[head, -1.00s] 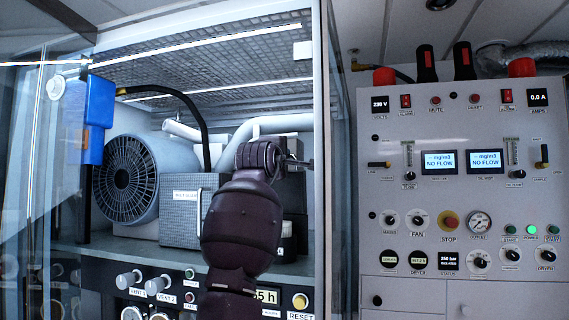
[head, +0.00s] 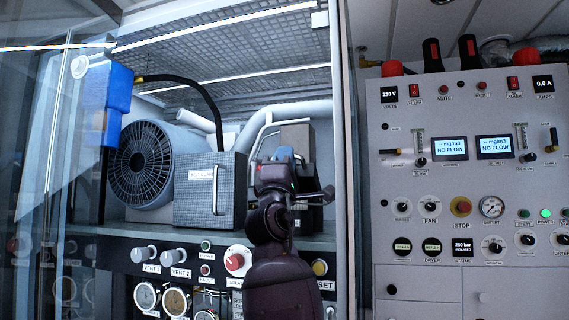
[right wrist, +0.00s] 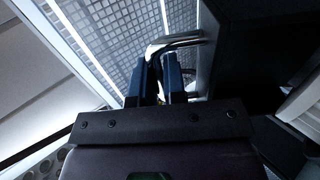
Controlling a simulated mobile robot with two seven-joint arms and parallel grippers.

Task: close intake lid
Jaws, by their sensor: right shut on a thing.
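My right gripper (head: 284,160) reaches up from below into the open cabinet, right of the grey box. It hides much of what is behind it. In the right wrist view its two blue-grey fingers (right wrist: 160,68) are shut on a pale metal handle (right wrist: 178,41). The handle is beside a dark panel (right wrist: 240,45). I take this panel for the intake lid, but its outline and angle are partly hidden. My left gripper is not in view.
A round fan (head: 143,165) and a grey box (head: 208,190) with a handle stand left of my gripper. A black hose (head: 190,84) arches above. The cabinet frame (head: 340,120) and control panel (head: 440,185) are close on the right. Glass (head: 60,160) stands at left.

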